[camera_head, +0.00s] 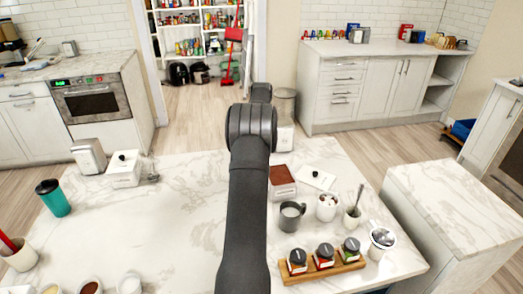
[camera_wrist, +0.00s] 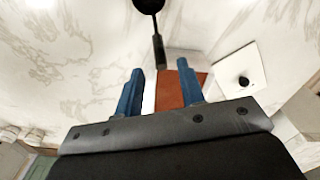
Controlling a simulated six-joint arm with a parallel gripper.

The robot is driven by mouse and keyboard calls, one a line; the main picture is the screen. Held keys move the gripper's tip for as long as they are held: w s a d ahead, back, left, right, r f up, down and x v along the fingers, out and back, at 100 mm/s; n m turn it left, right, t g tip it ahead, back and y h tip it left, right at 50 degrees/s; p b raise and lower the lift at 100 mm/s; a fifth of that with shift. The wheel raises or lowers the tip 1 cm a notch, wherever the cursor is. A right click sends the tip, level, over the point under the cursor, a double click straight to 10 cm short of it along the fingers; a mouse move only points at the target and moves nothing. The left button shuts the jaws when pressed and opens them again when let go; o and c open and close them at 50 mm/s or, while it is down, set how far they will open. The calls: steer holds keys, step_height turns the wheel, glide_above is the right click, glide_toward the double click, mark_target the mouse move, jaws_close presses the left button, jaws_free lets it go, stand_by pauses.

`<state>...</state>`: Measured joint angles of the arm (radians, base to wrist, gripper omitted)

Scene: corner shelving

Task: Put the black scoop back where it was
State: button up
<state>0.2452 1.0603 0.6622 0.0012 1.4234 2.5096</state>
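The black scoop (camera_wrist: 158,38) shows at the top of the wrist view, its round bowl cut by the frame edge and its thin handle pointing toward my gripper. My gripper (camera_wrist: 158,72) has two blue fingers spread apart. The handle's end appears near the gap between the fingertips, with clear space on both sides; I cannot tell its exact depth. In the head view my arm hides the gripper and the scoop. An open white box of brown powder (camera_head: 283,180) stands right of my arm; its powder (camera_wrist: 180,88) shows behind the fingers.
A white lid with a black knob (camera_head: 317,178) lies beside the box. A dark mug (camera_head: 291,216), a white cup (camera_head: 326,207) and a wooden rack of jars (camera_head: 322,268) stand nearby. The left-middle of the marble counter (camera_head: 165,225) is clear.

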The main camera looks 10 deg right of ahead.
step_height(320, 180, up, 9)
steer(key=shift+f, duration=0.2)
steer(key=shift+f, duration=0.15)
steer(key=shift+f, duration=4.3)
steer(key=shift+f, duration=0.15)
